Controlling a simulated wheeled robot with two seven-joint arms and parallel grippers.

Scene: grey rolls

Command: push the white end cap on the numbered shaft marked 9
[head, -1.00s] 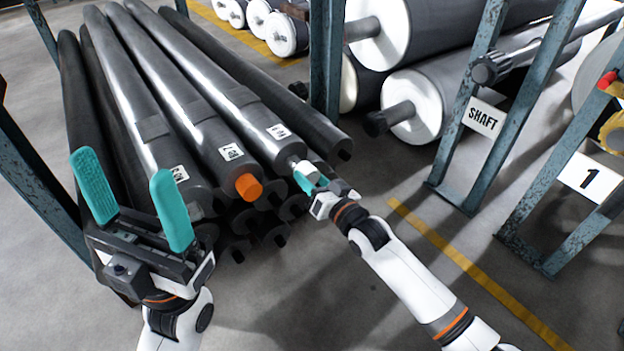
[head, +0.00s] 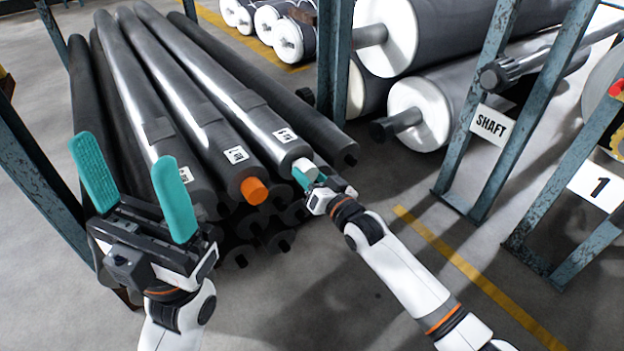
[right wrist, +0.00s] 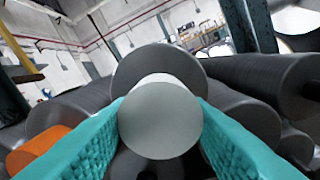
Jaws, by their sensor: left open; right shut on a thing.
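The white end cap (head: 305,170) sits at the near end of a grey shaft (head: 262,122), in line with it, and hides the shaft's narrow tip. How far it is on cannot be told. That shaft has a white label (head: 286,135), too small to read surely. My right gripper (head: 309,179) is shut on the cap. In the right wrist view the cap's round face (right wrist: 160,120) is between the teal fingers, with the shaft's dark end (right wrist: 160,62) right behind it. My left gripper (head: 135,190) is open and empty, in front of the shafts at the left.
A neighbouring shaft carries an orange cap (head: 255,190). Several dark shafts lie stacked below. A blue rack post (head: 335,60) stands behind my right gripper. Large rolls (head: 420,110) and a rack with a SHAFT sign (head: 491,124) are at the right.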

